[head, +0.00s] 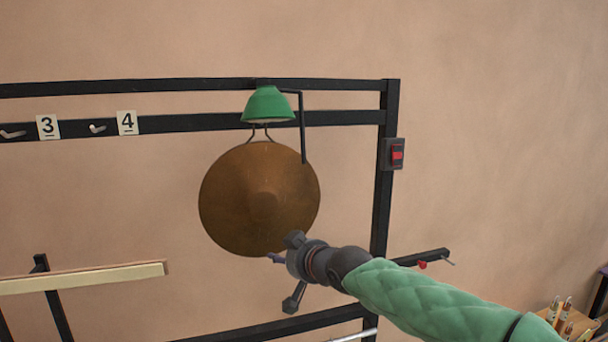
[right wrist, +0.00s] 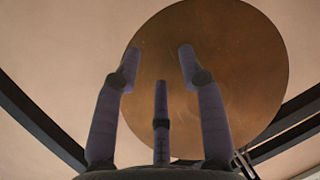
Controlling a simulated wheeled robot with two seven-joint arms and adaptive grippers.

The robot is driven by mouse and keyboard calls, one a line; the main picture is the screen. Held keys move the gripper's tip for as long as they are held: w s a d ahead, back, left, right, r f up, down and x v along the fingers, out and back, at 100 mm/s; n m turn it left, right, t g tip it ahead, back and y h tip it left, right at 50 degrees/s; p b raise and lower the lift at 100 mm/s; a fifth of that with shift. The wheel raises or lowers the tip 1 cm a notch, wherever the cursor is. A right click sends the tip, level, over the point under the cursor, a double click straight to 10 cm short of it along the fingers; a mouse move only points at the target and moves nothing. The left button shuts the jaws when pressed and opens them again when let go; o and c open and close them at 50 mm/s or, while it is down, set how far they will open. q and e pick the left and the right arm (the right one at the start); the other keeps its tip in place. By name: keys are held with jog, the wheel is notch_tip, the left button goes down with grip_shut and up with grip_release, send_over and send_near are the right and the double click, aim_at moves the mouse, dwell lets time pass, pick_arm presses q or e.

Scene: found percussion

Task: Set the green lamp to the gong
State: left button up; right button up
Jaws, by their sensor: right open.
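The green lamp (head: 266,104) hangs from the top of the black frame, above the gong. A thin black bent rod (head: 302,125) comes from the lamp's top and hangs down on its right. The round bronze gong (head: 240,195) hangs below the lamp on two hooks; it also fills much of the right wrist view (right wrist: 225,70). My right gripper (head: 284,275) is at the gong's lower right edge in the head view. Its fingers (right wrist: 158,60) are spread and empty in front of the gong. Whether they touch it I cannot tell. My left gripper is out of view.
A black frame (head: 382,200) carries a red switch (head: 397,153) on its right post. Number cards 3 (head: 48,126) and 4 (head: 127,122) sit by hooks at left. A pale wooden bar (head: 90,278) stands at lower left. A crate of bottles (head: 568,322) is at lower right.

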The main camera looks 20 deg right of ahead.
aim_at(304, 154)
jog(key=s+d+r+t, duration=0.25)
jog(key=s+r, duration=0.35)
jog(key=r, duration=0.6)
jog(key=s+d+r+t, duration=0.2)
jog(key=s+d+r, duration=0.3)
jog(key=r, duration=0.8)
jog(key=p+x, duration=0.1)
jog(key=x, duration=0.2)
jog(key=a+p+x, duration=0.1)
jog(key=p+x, duration=0.1)
jog(key=x, duration=0.1)
jog(key=p+x, duration=0.1)
jog(key=x, duration=0.3)
jog(key=shift+s+a+f, duration=0.2)
jog(key=shift+s+a, duration=0.05)
grip_shut()
